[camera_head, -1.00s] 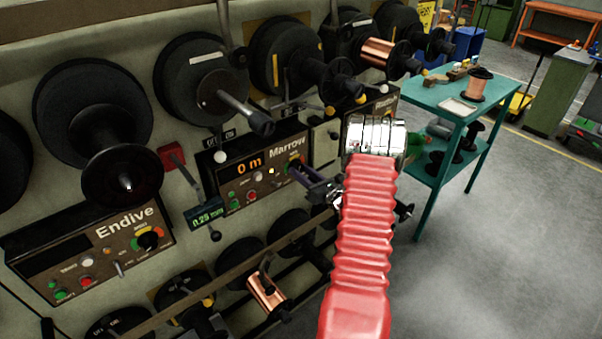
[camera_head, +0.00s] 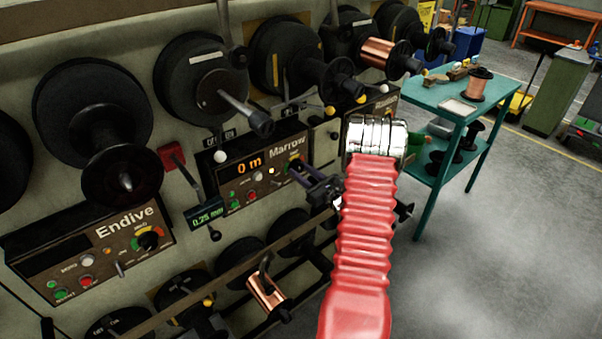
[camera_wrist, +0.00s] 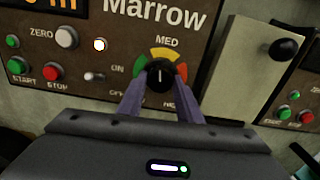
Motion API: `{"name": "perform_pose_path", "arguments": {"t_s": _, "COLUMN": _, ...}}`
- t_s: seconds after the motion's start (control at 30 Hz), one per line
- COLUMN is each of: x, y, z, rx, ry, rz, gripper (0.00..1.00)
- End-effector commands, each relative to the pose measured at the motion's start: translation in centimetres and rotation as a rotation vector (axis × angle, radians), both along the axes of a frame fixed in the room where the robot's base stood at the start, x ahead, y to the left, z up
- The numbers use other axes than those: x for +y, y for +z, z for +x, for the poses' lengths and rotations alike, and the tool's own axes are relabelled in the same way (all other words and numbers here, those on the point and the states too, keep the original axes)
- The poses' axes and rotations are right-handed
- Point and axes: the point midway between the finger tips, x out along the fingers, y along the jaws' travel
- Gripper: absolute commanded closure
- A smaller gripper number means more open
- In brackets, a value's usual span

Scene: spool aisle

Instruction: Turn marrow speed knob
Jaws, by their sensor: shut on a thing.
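The Marrow panel (camera_head: 262,172) is on the machine wall in the middle of the head view, its display reading "0 m". In the wrist view the black speed knob (camera_wrist: 160,75) sits in a green, yellow and red dial marked "MED" at the top. Its white pointer line looks close to vertical. My gripper (camera_wrist: 160,88) has its two purple fingers on either side of the knob, shut on it. In the head view my gripper (camera_head: 297,172) reaches the right part of the panel, and the knob is mostly hidden there.
In the wrist view, a toggle switch (camera_wrist: 95,76), red stop button (camera_wrist: 53,71) and green start button (camera_wrist: 18,68) are left of the knob. A black-knobbed lever (camera_wrist: 284,48) is at right. The Endive panel (camera_head: 90,250) and a teal table (camera_head: 440,98) flank the area.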

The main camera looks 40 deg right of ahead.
Motion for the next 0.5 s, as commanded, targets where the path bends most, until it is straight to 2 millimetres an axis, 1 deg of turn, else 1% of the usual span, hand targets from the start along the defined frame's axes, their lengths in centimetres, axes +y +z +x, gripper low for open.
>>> {"name": "perform_pose_path", "arguments": {"t_s": 0.5, "x": 0.03, "y": -0.01, "z": 0.02, "rx": 0.053, "ry": 0.001, "rz": -0.477, "gripper": 0.9}}
